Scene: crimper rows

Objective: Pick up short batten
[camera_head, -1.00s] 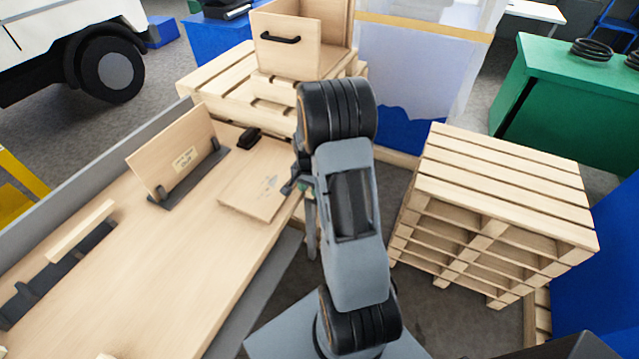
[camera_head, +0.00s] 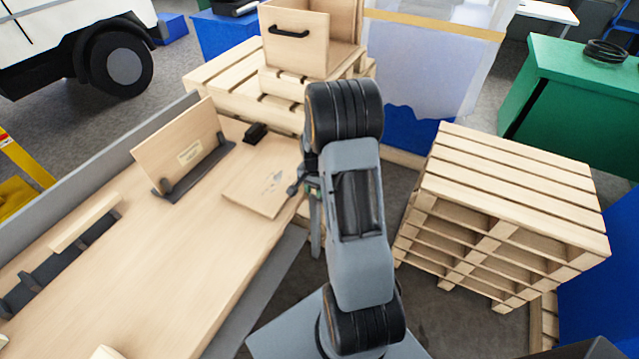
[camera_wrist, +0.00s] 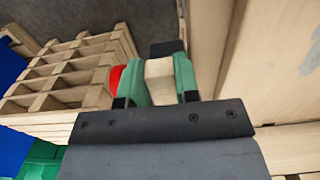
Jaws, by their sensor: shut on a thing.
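My gripper (camera_wrist: 160,84) has green fingers and is shut on a pale wooden piece, the short batten (camera_wrist: 159,79). Only a small light face of it shows between the fingers in the wrist view; its length cannot be told. In the head view my gripper (camera_head: 313,192) is mostly hidden behind my arm, near the right edge of the workbench. The batten cannot be made out there.
The workbench (camera_head: 215,250) carries a flat board (camera_head: 262,182), an upright panel (camera_head: 180,145) in a dark stand, and another pale batten (camera_head: 86,222) on a dark rack. Stacked pallets (camera_head: 510,180) stand right of my arm. A drawer box (camera_head: 295,42) sits on pallets behind.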

